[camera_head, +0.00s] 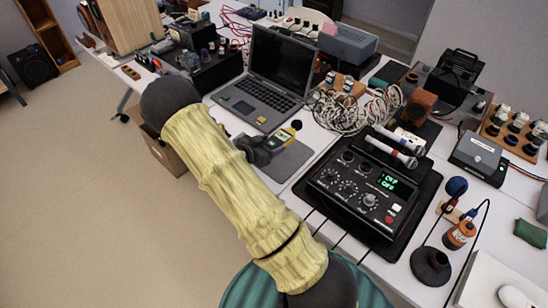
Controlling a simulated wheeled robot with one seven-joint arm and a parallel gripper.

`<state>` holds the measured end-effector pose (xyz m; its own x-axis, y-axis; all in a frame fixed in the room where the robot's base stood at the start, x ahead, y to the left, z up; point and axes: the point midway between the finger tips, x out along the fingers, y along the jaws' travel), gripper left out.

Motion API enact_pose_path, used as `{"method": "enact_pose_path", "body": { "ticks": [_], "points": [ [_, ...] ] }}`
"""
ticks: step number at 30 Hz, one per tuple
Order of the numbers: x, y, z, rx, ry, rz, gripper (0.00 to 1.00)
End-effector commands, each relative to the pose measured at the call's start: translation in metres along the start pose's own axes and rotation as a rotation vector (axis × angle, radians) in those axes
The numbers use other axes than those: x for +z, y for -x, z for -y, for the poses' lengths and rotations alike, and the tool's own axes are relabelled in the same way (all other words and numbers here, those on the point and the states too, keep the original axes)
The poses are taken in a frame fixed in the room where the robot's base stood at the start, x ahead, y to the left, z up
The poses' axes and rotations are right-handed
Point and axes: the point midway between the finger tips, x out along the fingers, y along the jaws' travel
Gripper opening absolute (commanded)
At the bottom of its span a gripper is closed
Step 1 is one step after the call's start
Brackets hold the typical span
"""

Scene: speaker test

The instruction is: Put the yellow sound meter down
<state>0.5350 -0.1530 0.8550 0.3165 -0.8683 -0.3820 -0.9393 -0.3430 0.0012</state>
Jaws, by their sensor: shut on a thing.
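The yellow sound meter (283,137) is small in the head view, with a dark round tip at its upper right end. My gripper (268,146) is shut on it, just in front of the laptop. The meter is tilted, tip up and to the right. It appears over the left part of a grey mat (290,163) on the white table. I cannot tell whether it touches the mat. My arm hides part of the table edge, and the gripper hides the meter's lower end.
An open laptop (262,98) stands behind the gripper. Tangled white cables (350,108) lie to the right. A black mixer-like device (368,190) with a green display stands right of the mat. The mat's right part is bare. Two microphones (392,150) lie behind the device.

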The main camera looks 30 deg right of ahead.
Motion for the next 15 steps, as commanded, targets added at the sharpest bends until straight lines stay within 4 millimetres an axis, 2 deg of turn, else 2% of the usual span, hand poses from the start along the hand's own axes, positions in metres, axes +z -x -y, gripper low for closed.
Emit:
{"method": "enact_pose_path", "body": {
  "ticks": [3,6,15],
  "points": [
    [0.019,-0.008,-0.001,0.002,0.003,-0.002,0.3],
    [0.026,-0.011,0.0,0.0,0.001,-0.002,0.3],
    [0.028,-0.012,0.0,0.0,-0.001,-0.002,0.3]
  ]
}}
